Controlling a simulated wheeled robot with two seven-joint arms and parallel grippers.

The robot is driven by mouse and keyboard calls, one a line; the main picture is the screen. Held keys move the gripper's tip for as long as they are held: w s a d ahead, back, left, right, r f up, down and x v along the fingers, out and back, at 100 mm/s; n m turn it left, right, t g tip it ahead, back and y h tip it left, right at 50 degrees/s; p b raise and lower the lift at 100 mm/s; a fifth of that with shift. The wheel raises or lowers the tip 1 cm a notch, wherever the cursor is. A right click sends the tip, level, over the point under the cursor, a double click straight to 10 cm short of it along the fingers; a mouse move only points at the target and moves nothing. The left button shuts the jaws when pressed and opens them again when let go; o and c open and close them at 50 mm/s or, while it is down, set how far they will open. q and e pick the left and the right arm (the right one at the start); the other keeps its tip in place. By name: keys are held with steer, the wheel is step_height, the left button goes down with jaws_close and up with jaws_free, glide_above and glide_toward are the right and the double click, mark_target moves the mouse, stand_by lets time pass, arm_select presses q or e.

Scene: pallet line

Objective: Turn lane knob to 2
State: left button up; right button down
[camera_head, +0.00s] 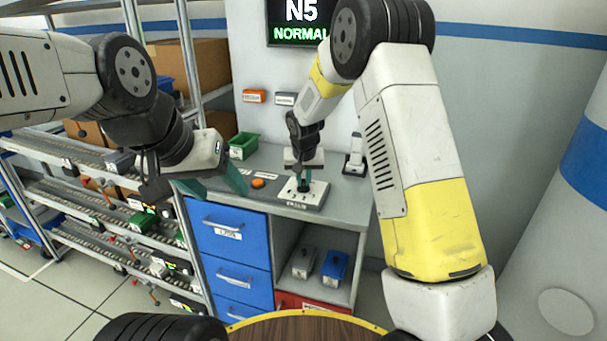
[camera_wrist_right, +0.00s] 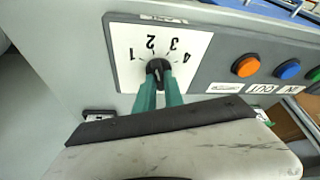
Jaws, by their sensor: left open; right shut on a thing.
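The lane knob (camera_wrist_right: 158,67) is a small black knob on a white dial plate (camera_wrist_right: 122,73) marked 1, 2, 3 and 4, with the numerals upside down in the right wrist view. My right gripper (camera_wrist_right: 159,82) is shut on the knob, one teal finger on each side. I cannot tell which numeral the knob points at. In the head view the right gripper (camera_head: 304,184) reaches down to the dial plate (camera_head: 292,197) on the counter and hides most of the knob. My left gripper (camera_head: 214,184) is open and empty, left of the counter's buttons.
An orange button (camera_wrist_right: 245,66) and a blue button (camera_wrist_right: 288,69) sit beside the dial. A green bin (camera_head: 243,146) stands at the counter's back left. Blue drawers (camera_head: 232,236) are below. A roller rack (camera_head: 90,225) stands at left. A screen (camera_head: 300,22) reads N5 NORMAL.

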mark_target(304, 196)
steer(key=c, duration=1.4)
jaws_free()
steer(key=shift+c, duration=0.2)
steer(key=v, duration=0.7)
steer(key=shift+r, duration=0.4)
steer(key=shift+s, duration=0.15)
